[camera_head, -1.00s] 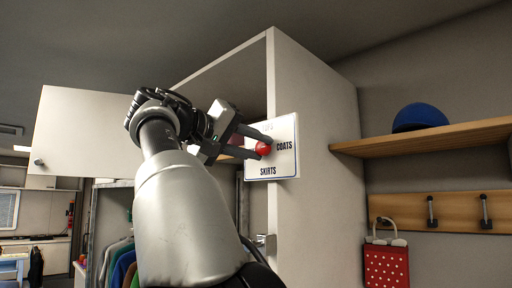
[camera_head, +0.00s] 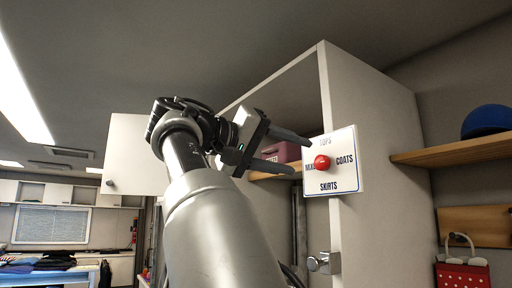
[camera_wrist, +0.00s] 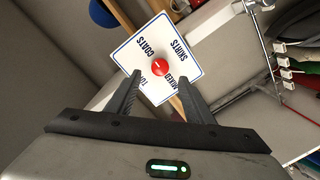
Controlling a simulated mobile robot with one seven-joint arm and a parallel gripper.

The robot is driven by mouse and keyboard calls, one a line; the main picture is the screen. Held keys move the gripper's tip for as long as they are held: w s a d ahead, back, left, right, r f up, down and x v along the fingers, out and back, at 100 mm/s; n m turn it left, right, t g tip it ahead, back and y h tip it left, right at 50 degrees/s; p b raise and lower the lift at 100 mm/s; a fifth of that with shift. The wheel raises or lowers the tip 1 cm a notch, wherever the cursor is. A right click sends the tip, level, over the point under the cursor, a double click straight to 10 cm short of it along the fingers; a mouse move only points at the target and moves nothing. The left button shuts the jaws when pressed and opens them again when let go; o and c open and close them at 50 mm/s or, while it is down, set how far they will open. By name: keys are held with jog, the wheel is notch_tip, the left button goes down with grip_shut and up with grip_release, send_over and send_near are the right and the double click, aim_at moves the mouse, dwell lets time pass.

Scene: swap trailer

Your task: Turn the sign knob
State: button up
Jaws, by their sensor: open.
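The sign (camera_head: 345,173) is a white square plate on the edge of a cabinet's side panel. It reads TOPS, COATS, SKIRTS and a partly covered MIXED. Its red round knob (camera_head: 322,163) sits at its middle, with a small white mark that shows in the wrist view on the knob (camera_wrist: 160,67). My gripper (camera_head: 303,155) is open, to the left of the knob and apart from it. In the wrist view the two fingers of my gripper (camera_wrist: 158,88) point toward the sign, one to each side below the knob, with nothing between them.
The tall white cabinet (camera_head: 375,125) stands behind the sign, with a raised white door (camera_head: 125,150) at left. A maroon box (camera_head: 280,152) lies inside. A metal latch (camera_head: 323,263) is below the sign. A wooden shelf (camera_head: 460,150) with a blue cap (camera_head: 487,121) is at right.

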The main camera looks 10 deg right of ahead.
jog(key=p+v, duration=0.1)
jog(key=v, duration=0.9)
